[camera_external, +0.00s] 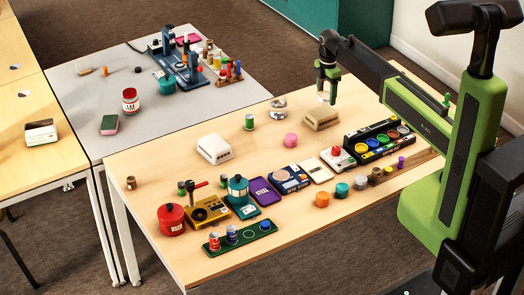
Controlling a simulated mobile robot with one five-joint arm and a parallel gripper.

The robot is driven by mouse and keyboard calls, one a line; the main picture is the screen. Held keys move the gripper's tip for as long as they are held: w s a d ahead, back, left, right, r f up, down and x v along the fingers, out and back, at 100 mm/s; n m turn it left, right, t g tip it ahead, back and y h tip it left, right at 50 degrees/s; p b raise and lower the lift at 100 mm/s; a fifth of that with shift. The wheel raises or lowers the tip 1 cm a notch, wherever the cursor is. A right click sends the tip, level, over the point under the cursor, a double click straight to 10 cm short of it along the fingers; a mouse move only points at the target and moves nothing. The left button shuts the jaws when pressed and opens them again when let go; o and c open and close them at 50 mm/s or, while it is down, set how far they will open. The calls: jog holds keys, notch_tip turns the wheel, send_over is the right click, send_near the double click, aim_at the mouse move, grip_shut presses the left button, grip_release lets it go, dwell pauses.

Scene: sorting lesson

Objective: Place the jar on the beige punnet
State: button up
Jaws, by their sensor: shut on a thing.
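My gripper (326,88) is shut on a small pale thing that I take to be the jar (323,99). Only its lower part shows below the fingers; the rest is hidden. The jar hangs upright or nearly so, above the beige punnet (322,121). The punnet is a low tan box at the back right of the wooden table. In this view the jar appears just above the punnet's far side, with a small gap between them.
A green can (249,121), a silvery round thing (278,107) and a pink round piece (291,141) stand left of the punnet. A black tray of coloured bowls (378,141) lies to the right.

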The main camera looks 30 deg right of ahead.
aim_at(316, 115)
jog(key=shift+w+a+f, duration=0.4)
jog(key=shift+a+f, duration=0.05)
jog(key=shift+a, duration=0.1)
notch_tip(316, 115, down, 4)
jog(key=b, duration=0.4)
jog(key=shift+f+b, duration=0.15)
jog(key=shift+b, duration=0.15)
jog(key=shift+r, duration=0.25)
jog(key=shift+f, duration=0.2)
jog(key=o, duration=1.6)
